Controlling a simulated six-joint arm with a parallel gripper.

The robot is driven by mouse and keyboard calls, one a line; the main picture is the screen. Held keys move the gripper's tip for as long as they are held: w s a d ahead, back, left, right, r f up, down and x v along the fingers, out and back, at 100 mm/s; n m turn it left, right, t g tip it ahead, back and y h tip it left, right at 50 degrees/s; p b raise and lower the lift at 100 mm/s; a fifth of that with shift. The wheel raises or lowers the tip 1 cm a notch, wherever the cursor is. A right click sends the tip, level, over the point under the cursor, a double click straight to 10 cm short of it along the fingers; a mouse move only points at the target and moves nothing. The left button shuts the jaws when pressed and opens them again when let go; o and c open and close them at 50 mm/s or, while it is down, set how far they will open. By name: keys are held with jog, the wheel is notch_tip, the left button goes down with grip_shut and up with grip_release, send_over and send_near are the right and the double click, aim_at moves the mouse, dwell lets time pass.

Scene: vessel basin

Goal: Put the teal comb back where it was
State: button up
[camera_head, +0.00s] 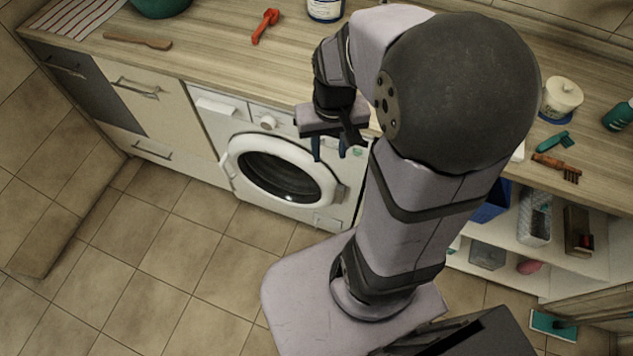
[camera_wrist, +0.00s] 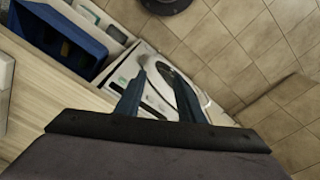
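A small teal object (camera_head: 555,141), perhaps the teal comb, lies on the right part of the wooden counter (camera_head: 208,58); it is too small to make out its teeth. It lies behind a brown toothed object (camera_head: 557,168). My gripper (camera_head: 329,152) hangs in front of the counter's edge, before the washing machine (camera_head: 285,172), well to the left of the teal object. Its two blue fingers are apart with nothing between them. In the wrist view my gripper (camera_wrist: 160,82) also shows open and empty, and no comb is seen there.
A red tool (camera_head: 265,26) and wooden utensil (camera_head: 137,40) lie left. Below the counter are a blue bin (camera_head: 491,205) and shelves (camera_head: 575,255). The left floor is clear.

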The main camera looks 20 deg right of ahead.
jog(key=s+a+f+n, duration=0.1)
jog(key=s+a+n, duration=0.1)
jog(key=s+a, duration=0.3)
jog(key=shift+s+a+f+n+g, duration=0.3)
jog(key=shift+s+a+f+g, duration=0.1)
jog(key=shift+a, duration=0.05)
dwell(0.8)
